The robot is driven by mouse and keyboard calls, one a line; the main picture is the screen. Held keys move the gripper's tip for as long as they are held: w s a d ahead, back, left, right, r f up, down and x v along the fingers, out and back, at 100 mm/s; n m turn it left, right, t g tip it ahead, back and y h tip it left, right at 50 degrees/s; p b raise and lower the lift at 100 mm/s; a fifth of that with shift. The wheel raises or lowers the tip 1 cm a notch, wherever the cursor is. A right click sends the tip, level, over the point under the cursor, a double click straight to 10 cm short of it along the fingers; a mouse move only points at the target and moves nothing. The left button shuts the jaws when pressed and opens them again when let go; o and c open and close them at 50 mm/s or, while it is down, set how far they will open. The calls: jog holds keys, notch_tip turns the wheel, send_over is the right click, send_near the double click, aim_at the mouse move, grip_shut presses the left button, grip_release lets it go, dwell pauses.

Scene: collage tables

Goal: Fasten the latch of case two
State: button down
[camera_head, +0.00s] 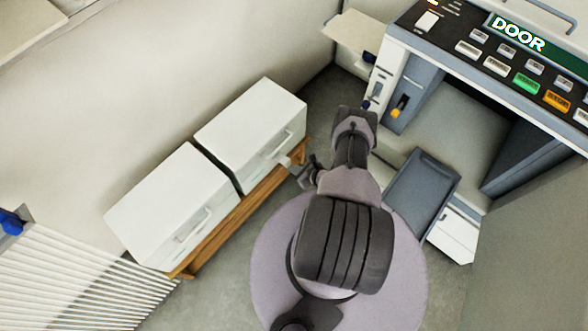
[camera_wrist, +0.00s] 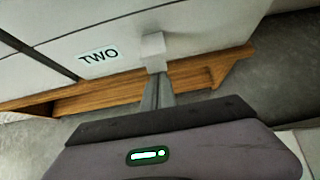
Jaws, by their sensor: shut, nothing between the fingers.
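Case two is the right-hand white case (camera_head: 250,118); in the wrist view its front (camera_wrist: 215,22) bears the label TWO (camera_wrist: 98,56). A thin lid seam runs across that front, and the lid looks down. A small pale block (camera_wrist: 153,46), which looks like the latch, stands out from the front, right of the label. My gripper (camera_head: 299,168) is at the front of case two, near its right end. In the wrist view my gripper (camera_wrist: 154,78) is shut and empty, its tips just below the block. I cannot tell whether they touch, or whether the latch is fastened.
Another white case (camera_head: 160,205) stands left of case two, with a narrow gap between them. Both rest on a wooden bench (camera_head: 215,235) by the wall. A control panel marked DOOR (camera_head: 515,35) and a dark grey tray (camera_head: 422,190) are at right. White slats (camera_head: 75,285) are at lower left.

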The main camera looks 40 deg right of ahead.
aim_at(288, 163)
jog(key=shift+r, duration=0.15)
jog(key=r+g+p, duration=0.4)
jog(key=shift+w+g+p, duration=0.3)
jog(key=shift+w+p, duration=0.05)
jog(key=shift+w, duration=0.05)
jog(key=shift+w+r+g+h+p, duration=0.3)
jog(key=shift+r+g+p, duration=0.15)
jog(key=shift+g, duration=0.15)
jog(key=shift+w+a+r+p, duration=0.1)
jog(key=shift+w+r+p, duration=0.25)
jog(key=shift+w+r, duration=0.55)
jog(key=shift+r, duration=0.1)
